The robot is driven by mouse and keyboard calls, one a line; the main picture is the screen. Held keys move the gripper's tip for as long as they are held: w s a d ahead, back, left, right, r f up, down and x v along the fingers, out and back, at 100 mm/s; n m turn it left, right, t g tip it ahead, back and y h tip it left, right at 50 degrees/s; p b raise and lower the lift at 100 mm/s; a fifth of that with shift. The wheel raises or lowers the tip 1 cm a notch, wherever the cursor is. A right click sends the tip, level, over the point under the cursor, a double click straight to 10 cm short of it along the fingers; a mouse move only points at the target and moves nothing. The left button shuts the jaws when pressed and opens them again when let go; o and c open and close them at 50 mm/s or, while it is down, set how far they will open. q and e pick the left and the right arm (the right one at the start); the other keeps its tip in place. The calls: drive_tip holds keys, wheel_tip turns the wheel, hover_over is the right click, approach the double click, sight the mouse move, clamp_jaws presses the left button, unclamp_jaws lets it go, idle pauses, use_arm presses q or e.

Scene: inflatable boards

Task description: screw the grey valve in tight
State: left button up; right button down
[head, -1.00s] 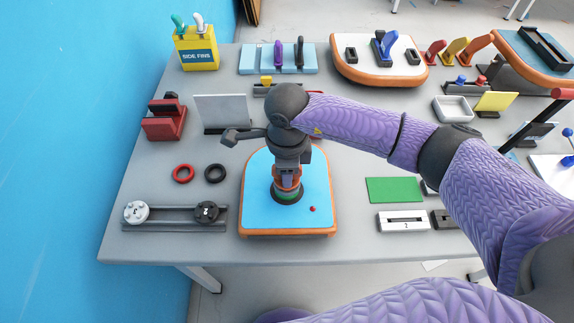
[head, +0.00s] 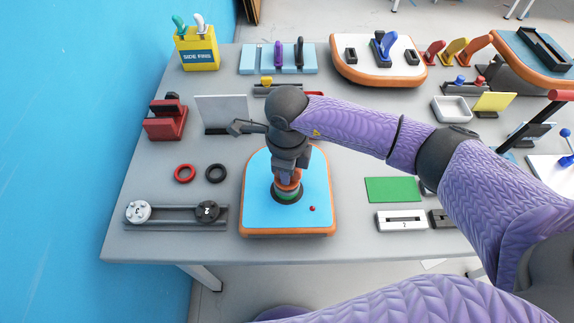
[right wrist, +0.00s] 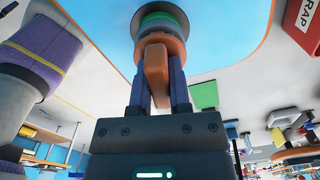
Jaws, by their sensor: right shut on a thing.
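The blue board with an orange rim (head: 256,205) lies on the table below my right gripper (head: 287,172). A dark round fitting (head: 288,197) with a green ring sits in the board. An orange tool (right wrist: 156,62) stands over this fitting, and my right gripper is shut on its upright handle, pointing straight down. In the right wrist view, the green ring (right wrist: 163,20) and a greyish band show between the tool and the board. The grey valve itself is mostly hidden by the tool, so I cannot tell how deep it sits. My left gripper is not in view.
A rack (head: 175,226) with a white and a black round cap stands at the left. A red ring (head: 184,173) and a black ring (head: 216,173) lie behind it. A grey upright panel (head: 222,112) stands behind the board, and a green mat (head: 393,190) lies to the right.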

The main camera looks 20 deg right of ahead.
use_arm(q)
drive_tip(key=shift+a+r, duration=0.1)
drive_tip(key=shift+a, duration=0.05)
use_arm(e)
drive_tip(key=shift+m, duration=0.3)
drive_tip(key=shift+r+m, duration=0.1)
drive_tip(key=shift+m, duration=0.4)
drive_tip(key=shift+m+p, duration=0.6)
drive_tip(key=shift+m, duration=0.5)
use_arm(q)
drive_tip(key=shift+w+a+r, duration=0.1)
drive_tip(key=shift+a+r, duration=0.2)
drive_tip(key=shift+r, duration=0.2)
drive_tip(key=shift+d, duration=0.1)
use_arm(e)
drive_tip(key=shift+m+p, duration=0.4)
drive_tip(key=shift+m, duration=0.6)
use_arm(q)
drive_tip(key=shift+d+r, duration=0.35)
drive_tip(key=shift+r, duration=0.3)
use_arm(e)
drive_tip(key=shift+m, duration=0.8)
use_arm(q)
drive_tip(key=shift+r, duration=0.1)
